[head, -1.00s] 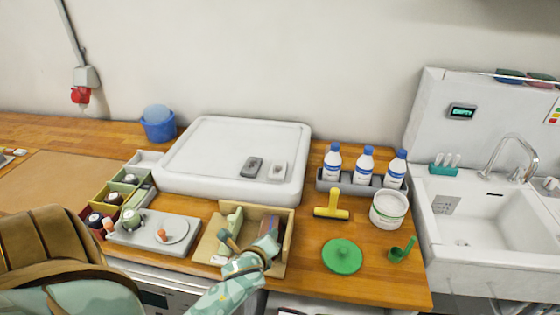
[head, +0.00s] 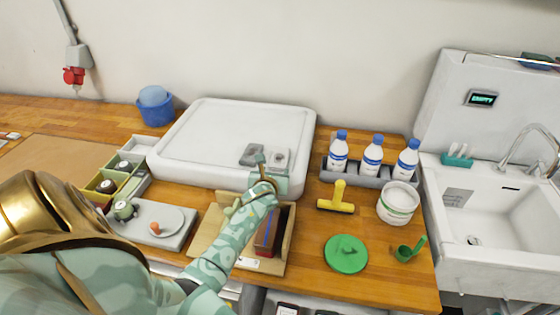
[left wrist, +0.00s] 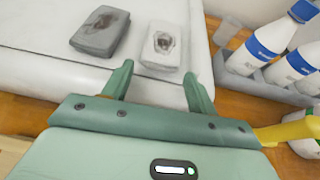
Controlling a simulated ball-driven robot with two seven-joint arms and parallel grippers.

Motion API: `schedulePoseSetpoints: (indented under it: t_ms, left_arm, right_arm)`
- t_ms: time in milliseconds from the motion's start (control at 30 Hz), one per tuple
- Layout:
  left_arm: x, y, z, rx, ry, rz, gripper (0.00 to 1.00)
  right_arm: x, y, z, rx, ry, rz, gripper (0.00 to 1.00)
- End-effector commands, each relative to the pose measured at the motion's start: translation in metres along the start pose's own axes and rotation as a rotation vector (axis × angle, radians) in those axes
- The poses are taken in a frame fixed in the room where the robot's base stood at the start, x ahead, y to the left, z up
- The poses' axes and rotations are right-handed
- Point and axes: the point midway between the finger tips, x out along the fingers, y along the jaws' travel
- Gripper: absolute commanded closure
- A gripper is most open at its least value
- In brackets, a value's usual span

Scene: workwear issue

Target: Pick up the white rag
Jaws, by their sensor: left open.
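The white rag (head: 279,159) is a small folded pad with a dark stain on top. It lies on the big white slab (head: 200,140), near the slab's front right. In the left wrist view the white rag (left wrist: 163,46) is just ahead of the gap between my fingers, toward its right side. A grey rag (head: 251,154) with a similar stain lies to its left, and it also shows in the left wrist view (left wrist: 100,30). My left gripper (head: 269,172) is open and empty at the slab's front edge, short of the white rag. My right gripper is not in view.
A wooden box (head: 202,239) with items sits under my left forearm. Right of the slab are a grey rack (head: 344,178) of white bottles, a yellow tool (head: 334,203), a white tub (head: 397,203) and a green lid (head: 346,254). A sink (head: 495,215) is far right.

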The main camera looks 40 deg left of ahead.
Motion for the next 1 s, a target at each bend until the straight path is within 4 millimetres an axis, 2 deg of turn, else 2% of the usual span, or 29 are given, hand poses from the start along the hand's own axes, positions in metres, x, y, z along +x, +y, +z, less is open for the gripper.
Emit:
schedulePoseSetpoints:
  t_ms: [333,600,633,700,733,1000]
  left_arm:
    - [0.048,-0.002,0.002,-0.001,0.001,-0.001,0.42]
    - [0.053,-0.002,0.004,-0.001,0.0,-0.002,0.42]
    - [0.052,-0.002,0.004,-0.001,0.0,-0.002,0.45]
    - [0.052,-0.002,0.004,0.0,0.0,-0.002,0.64]
    - [0.052,-0.002,0.004,0.0,0.0,-0.002,0.7]
    - [0.052,-0.002,0.004,0.0,0.0,-0.002,0.7]
  right_arm:
    - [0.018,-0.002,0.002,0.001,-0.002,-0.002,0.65]
    - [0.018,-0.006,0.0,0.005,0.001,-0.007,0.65]
    - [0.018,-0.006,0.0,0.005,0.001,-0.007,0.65]
    - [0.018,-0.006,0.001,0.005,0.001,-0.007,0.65]
    - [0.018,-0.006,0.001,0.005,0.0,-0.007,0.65]
    - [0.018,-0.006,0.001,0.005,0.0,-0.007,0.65]
